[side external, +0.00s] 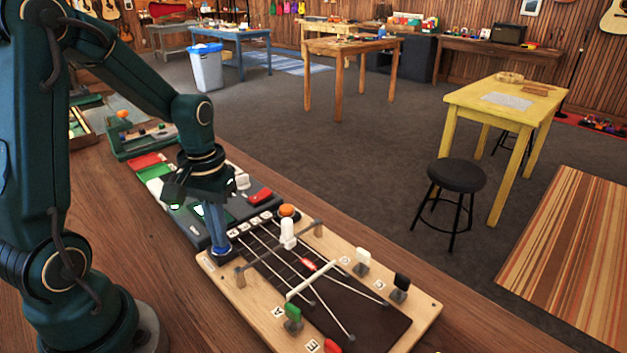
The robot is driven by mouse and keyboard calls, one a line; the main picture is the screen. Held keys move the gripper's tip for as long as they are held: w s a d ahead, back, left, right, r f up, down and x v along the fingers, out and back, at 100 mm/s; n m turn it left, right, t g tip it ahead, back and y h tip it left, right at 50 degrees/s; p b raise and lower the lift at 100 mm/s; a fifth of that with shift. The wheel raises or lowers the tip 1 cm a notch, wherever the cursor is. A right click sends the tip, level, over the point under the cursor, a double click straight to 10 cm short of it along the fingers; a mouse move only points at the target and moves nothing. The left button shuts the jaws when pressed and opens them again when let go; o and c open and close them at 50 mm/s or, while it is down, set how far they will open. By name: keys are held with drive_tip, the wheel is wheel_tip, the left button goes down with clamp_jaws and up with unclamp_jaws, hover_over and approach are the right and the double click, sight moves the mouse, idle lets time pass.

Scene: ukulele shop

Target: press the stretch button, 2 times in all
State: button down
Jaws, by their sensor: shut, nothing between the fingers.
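My gripper (219,243) points straight down from the dark green arm, its fingers closed together with nothing seen between them. Its tips are at a small round dark blue piece (221,250) at the near left corner of the wooden string board (226,272). I cannot tell whether they touch it or press it down. No stretch label is readable, so I cannot tell which control is the stretch button. An orange knob (287,211) and a red button (260,195) stand behind and to the right. A row of small white lettered keys (255,222) lies close to the gripper.
The board carries strings, a white upright post (288,232), a crossbar (313,281), and green (293,317), white (362,260) and black (401,285) pegs. A dark panel (241,209) adjoins it behind. Bare wooden bench (155,275) lies to the left.

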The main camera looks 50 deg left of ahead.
idle(0.3)
wheel_tip(320, 180, up, 7)
drive_tip(key=shift+r, duration=0.15)
idle(0.7)
drive_tip(key=shift+d, duration=0.1)
idle(0.4)
drive_tip(key=s+d+r+m+t, duration=0.4)
drive_tip(key=s+d+m+t, duration=0.1)
drive_tip(key=d, duration=0.5)
drive_tip(key=shift+s+m+t, duration=0.3)
drive_tip(key=shift+s+m, duration=0.05)
drive_tip(key=shift+m, duration=0.15)
drive_tip(key=shift+a, duration=0.1)
